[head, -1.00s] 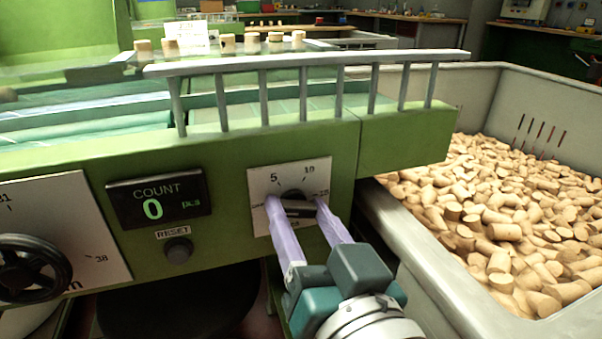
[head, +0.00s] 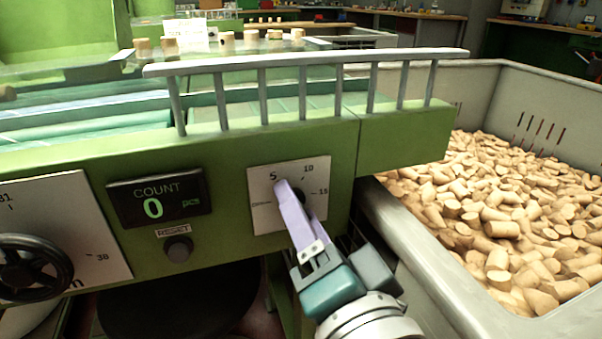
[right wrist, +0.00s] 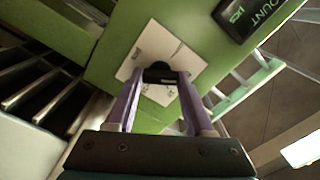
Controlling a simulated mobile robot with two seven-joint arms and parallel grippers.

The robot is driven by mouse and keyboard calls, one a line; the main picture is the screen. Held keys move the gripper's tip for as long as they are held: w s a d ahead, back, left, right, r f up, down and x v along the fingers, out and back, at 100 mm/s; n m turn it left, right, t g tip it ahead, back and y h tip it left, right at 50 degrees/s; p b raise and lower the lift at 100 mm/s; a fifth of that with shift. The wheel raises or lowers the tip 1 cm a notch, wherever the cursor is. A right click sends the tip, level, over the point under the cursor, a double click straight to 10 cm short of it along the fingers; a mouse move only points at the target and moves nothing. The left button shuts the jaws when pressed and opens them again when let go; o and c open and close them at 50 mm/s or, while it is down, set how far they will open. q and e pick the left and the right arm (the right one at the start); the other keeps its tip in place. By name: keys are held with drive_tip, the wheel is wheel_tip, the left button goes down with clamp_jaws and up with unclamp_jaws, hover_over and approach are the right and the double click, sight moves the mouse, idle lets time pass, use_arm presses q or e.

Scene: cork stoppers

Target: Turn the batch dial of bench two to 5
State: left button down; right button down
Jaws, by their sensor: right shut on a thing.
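The batch dial is a dark knob (right wrist: 157,74) on a white square plate (head: 258,174) set in the green bench front. The plate shows the marks 5, 10 and 15; a small mark at its left is unreadable. My right gripper (head: 293,191) is shut on the knob, with its pale purple fingers on either side of it. In the right wrist view the gripper (right wrist: 158,78) has the knob between its fingertips. In the head view one finger covers most of the knob, its tip just below the 5; the pointer is hidden. My left gripper is out of view.
Left of the dial are a count display (head: 158,196) reading 0 pcs, a reset button (head: 178,249) and a black handwheel (head: 32,268). A grey rail (head: 310,60) runs above. A grey bin (head: 400,240) full of corks stands close at the right.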

idle(0.3)
drive_tip(key=shift+c, duration=1.4)
unclamp_jaws()
drive_tip(key=p+v, duration=0.2)
drive_tip(key=v, duration=0.8)
drive_tip(key=shift+r, duration=0.1)
